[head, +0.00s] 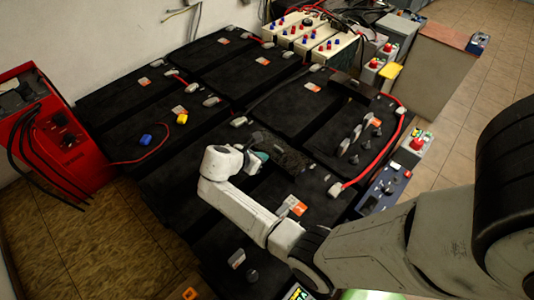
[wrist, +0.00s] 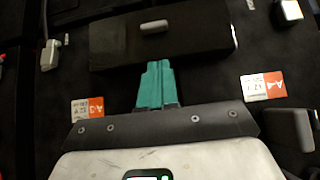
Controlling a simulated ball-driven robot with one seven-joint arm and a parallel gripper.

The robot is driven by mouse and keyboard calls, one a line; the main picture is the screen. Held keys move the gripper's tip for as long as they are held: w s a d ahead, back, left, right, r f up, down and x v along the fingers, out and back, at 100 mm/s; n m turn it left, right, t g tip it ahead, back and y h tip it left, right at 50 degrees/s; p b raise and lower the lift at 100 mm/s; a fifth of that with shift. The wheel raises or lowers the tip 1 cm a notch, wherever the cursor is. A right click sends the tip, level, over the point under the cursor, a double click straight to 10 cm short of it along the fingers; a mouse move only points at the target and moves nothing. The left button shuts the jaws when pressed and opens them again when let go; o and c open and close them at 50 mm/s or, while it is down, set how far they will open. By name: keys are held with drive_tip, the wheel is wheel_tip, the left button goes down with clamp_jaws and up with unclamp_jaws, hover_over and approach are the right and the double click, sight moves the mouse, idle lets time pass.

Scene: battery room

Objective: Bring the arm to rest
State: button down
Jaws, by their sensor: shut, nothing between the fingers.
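My gripper (wrist: 154,84) shows in the wrist view with its two teal fingers together and nothing between them. Its tips are close to the near edge of a black box (wrist: 165,36) with a grey knob on top; I cannot tell whether they touch it. In the head view my white arm reaches from the lower right to the middle of the battery bank. My gripper (head: 258,157) is partly hidden there by my wrist, above the black batteries.
Large black batteries (head: 235,68) with grey terminals fill the middle. A red charger (head: 65,135) stands at the left. Red cable (head: 372,162) and upright posts (head: 356,132) stand near my arm. White batteries (head: 305,35) and a grey cabinet (head: 428,70) are behind. Tiled floor is free at right.

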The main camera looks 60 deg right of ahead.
drive_tip(key=v, duration=0.7)
